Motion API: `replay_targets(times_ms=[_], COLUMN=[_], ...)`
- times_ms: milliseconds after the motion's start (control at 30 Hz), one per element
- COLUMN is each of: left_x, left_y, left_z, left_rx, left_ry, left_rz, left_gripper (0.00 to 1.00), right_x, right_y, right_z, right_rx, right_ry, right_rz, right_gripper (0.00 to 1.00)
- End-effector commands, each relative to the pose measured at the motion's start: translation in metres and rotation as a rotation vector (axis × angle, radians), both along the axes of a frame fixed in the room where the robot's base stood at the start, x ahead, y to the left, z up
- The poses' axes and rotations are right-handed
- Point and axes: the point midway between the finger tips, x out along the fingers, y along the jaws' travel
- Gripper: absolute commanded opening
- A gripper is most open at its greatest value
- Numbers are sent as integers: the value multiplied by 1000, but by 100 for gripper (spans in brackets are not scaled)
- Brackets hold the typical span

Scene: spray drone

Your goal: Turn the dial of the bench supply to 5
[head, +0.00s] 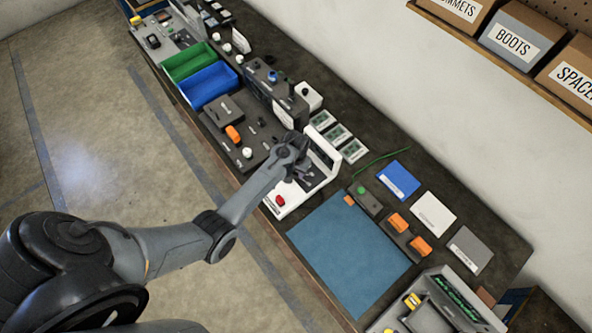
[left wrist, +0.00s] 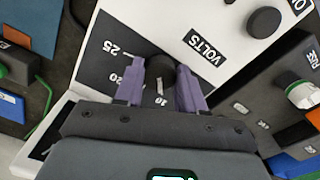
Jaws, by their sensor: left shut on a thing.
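The bench supply (head: 324,148) is a white unit with a dark face and a red part at its front, standing on the bench in the head view. In the left wrist view its white panel (left wrist: 150,22) carries a VOLTS label and a dark scale with 25, 20 and 10 readable. The dial (left wrist: 160,68) is a dark round knob with a pale pointer mark toward the gripper side. My left gripper (head: 304,172) is at the supply; its purple fingers (left wrist: 160,88) are shut on the dial, one on each side. The 5 mark is hidden. My right gripper is out of view.
A second dark knob (left wrist: 264,21) sits on the same panel. A dark grey box (head: 238,132) with an orange switch stands beside the supply. A blue mat (head: 345,250) lies on the other side. Green and blue bins (head: 209,86) stand farther along the bench.

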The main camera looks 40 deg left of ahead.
Motion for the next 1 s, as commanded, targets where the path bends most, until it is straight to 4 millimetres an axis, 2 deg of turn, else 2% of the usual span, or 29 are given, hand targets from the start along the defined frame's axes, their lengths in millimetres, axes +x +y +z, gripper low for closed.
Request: replay_targets(times_ms=[67,467,1000], left_x=[0,0,1], left_y=[0,-1,-3], left_z=[0,2,2], left_rx=[0,-1,-2], left_ry=[0,1,0], left_rz=[0,91,501], left_gripper=[8,9,9], right_x=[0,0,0], right_y=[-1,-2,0], right_z=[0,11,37], right_rx=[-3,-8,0], right_ry=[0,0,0], right_rz=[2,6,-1], right_gripper=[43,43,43])
